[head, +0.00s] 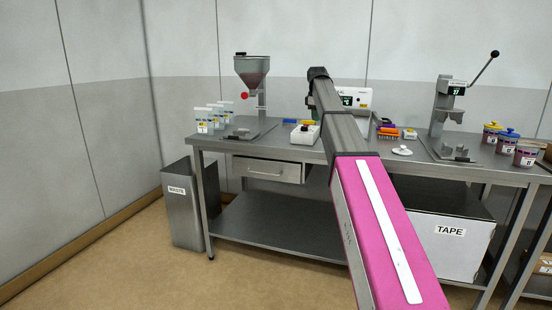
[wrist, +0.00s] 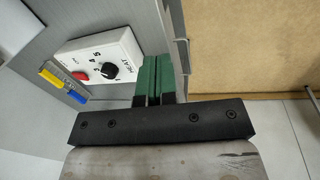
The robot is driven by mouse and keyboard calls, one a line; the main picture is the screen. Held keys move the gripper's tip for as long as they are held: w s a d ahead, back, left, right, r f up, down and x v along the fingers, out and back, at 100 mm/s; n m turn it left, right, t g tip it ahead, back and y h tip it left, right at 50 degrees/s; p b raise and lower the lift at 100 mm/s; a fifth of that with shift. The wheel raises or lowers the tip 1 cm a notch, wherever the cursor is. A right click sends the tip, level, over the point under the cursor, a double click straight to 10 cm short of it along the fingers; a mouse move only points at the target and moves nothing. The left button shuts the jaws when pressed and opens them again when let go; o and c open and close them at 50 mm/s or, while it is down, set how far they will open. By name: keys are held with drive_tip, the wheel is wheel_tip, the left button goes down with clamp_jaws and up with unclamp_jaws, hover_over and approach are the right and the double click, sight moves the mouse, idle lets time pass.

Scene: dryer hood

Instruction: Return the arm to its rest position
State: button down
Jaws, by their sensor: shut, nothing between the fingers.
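My gripper (wrist: 154,68) shows in the wrist view as two green fingers pressed together, with nothing between them. The fingers appear beside a white control box (wrist: 112,52) marked HEAT, with a black knob and a red button; I cannot tell the exact gap. In the head view my pink and grey arm (head: 375,225) stretches forward over the workbench (head: 240,147). Its dark far end (head: 318,74) is above the bench, and the fingers are not clearly visible there.
A lever press (head: 447,105) and several coloured-lid jars (head: 507,142) stand at the right. A drawer (head: 265,170) sits slightly open. A waste bin (head: 180,205) stands left; floor in front is clear.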

drive_tip(key=s+f+m, duration=0.2)
drive_tip(key=s+f, duration=0.3)
drive_tip(key=f, duration=0.5)
drive_tip(key=s+f+m, duration=0.2)
drive_tip(key=s+f, duration=0.2)
drive_tip(key=f, duration=0.6)
drive_tip(key=s+f+m, duration=0.2)
drive_tip(key=s+f, duration=0.3)
drive_tip(key=f, duration=0.5)
drive_tip(key=s+d+f+m+g, duration=0.1)
drive_tip(key=s+f+m, duration=0.6)
drive_tip(key=s+f, duration=1.3)
drive_tip(key=s, duration=0.4)
drive_tip(key=shift+s+d+f+g+y, duration=0.15)
drive_tip(key=shift+f+g+y, duration=0.15)
drive_tip(key=shift+g, duration=0.1)
